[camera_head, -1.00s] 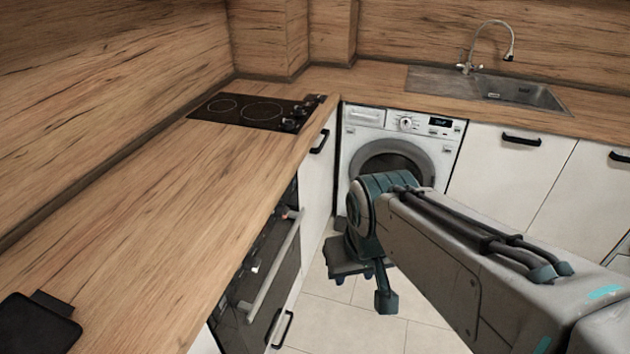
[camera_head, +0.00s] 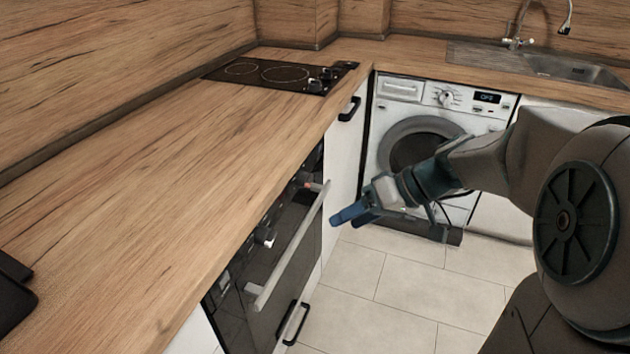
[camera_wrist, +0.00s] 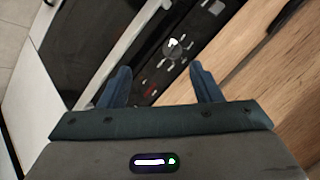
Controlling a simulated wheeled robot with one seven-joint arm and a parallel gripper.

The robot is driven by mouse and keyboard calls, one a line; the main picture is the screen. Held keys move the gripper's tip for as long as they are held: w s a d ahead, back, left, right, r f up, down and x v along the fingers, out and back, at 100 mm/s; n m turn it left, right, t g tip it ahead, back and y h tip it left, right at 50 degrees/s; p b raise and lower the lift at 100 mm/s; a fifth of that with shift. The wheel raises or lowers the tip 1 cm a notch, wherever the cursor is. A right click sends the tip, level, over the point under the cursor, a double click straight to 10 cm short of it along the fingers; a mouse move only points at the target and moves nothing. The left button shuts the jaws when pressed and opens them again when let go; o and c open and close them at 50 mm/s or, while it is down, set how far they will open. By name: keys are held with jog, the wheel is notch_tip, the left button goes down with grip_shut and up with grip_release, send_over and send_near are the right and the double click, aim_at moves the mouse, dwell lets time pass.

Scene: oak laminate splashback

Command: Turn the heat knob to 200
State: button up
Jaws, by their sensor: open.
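The black oven (camera_head: 232,297) is under the counter, its control strip along the top of its front. A pale knob (camera_head: 264,236) sits on the strip, and a second knob (camera_head: 311,186) with a reddish spot sits farther back. In the wrist view, a pale knob (camera_wrist: 174,43) has small markings around it, beyond my fingertips. A red mark is nearer, between the fingers. The scale numbers are too small to read, so I cannot tell which knob is heat. My gripper (camera_head: 346,214) is open and empty, in front of the oven. Its blue fingers also show in the wrist view (camera_wrist: 160,76), apart from the knob.
The oven's long bar handle (camera_head: 288,253) sticks out below the control strip. The wooden countertop (camera_head: 170,160) overhangs beside it, with a hob (camera_head: 268,73) at its far end. A washing machine (camera_head: 428,110) stands behind my arm. The tiled floor (camera_head: 370,300) is clear.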

jog(key=w+f+n+t+y+b, duration=0.2)
jog(key=w+f+y+b, duration=0.2)
jog(key=w+f+b, duration=0.4)
jog(key=n+t+y+b, duration=0.2)
jog(key=t+y+b, duration=0.1)
jog(key=t+b, duration=0.1)
send_near(311, 181)
jog(key=b+x, duration=0.1)
jog(key=x, duration=0.8)
jog(key=shift+w+a+f, duration=0.1)
jog(key=shift+w+f, duration=0.05)
jog(key=shift+w, duration=0.05)
jog(key=shift+c, duration=0.4)
jog(key=c, duration=0.9)
